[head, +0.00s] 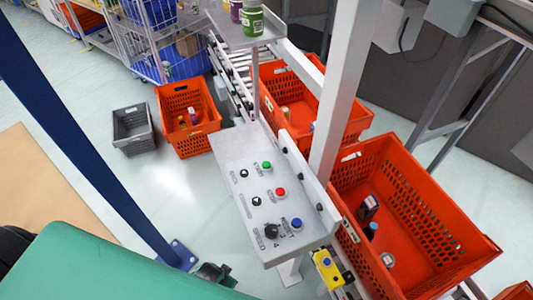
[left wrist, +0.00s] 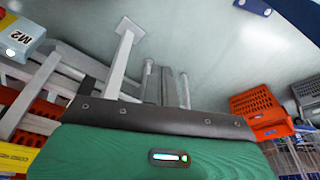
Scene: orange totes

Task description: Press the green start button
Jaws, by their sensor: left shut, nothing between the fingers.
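The green button (head: 266,165) sits on a grey control panel (head: 225,145), near its far end. A red button (head: 280,192) and a blue button (head: 296,224) sit nearer along the same side of the panel. Black knobs (head: 271,231) stand beside the buttons. Nothing covers the green button in the head view. I cannot make out either gripper's fingers in the head view or the left wrist view. The left wrist view shows a green surface with a dark edge and a small light, and no fingertips.
Orange totes (head: 440,215) with small items stand right of the panel. A smaller orange tote (head: 162,100) and a grey crate (head: 117,125) stand behind it at left. A white post (head: 345,85) rises beside the panel. A blue post (head: 95,160) crosses the left side.

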